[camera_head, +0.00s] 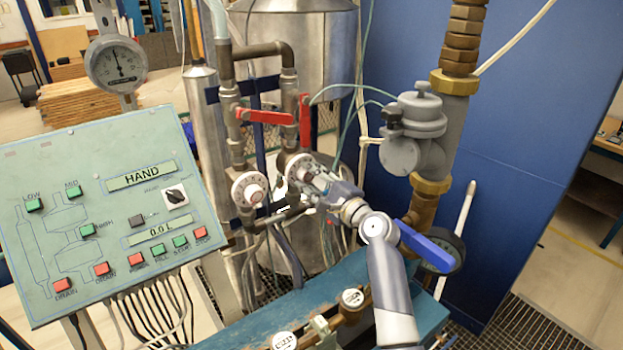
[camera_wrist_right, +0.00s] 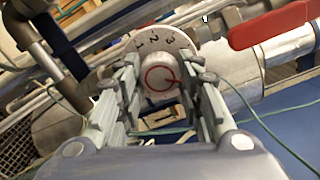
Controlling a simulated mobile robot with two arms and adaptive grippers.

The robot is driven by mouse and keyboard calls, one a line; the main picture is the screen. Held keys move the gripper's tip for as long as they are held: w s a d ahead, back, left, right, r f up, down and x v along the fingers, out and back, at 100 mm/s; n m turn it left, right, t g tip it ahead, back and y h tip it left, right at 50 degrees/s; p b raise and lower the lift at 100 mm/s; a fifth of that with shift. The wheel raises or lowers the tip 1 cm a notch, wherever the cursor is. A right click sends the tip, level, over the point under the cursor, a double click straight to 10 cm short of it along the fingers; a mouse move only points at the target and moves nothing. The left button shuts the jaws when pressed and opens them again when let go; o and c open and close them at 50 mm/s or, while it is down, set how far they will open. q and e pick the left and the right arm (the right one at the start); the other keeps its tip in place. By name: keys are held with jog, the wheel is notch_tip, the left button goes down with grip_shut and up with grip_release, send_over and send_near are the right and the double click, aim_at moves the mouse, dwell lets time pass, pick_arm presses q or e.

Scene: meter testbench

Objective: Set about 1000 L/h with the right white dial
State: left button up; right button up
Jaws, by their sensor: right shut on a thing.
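The right white dial (camera_head: 297,166) sits on a pipe below a red lever and is partly hidden by my right gripper (camera_head: 312,176). In the right wrist view the dial (camera_wrist_right: 160,76) shows a white knob with a red ring, a short red mark toward its lower right, and numbers 1, 2, 3 above. The fingers of my right gripper (camera_wrist_right: 168,88) are shut on this knob, one on each side. The left white dial (camera_head: 248,190) is free on the neighbouring pipe. The panel display (camera_head: 158,231) seems to read 0.0 L. My left gripper is not in view.
The green control panel (camera_head: 110,215) with several buttons stands at the left. A red lever (camera_head: 264,116) and an upright red lever (camera_head: 305,118) are close above the dials. A blue lever (camera_head: 425,247) and grey meter body (camera_head: 418,130) are at the right.

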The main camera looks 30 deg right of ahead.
jog(key=o, duration=1.1)
jog(key=shift+c, duration=0.2)
jog(key=shift+s, duration=0.1)
jog(key=s+d, duration=0.1)
jog(key=s, duration=1)
jog(key=shift+s+d, duration=0.35)
jog(key=shift+f, duration=0.15)
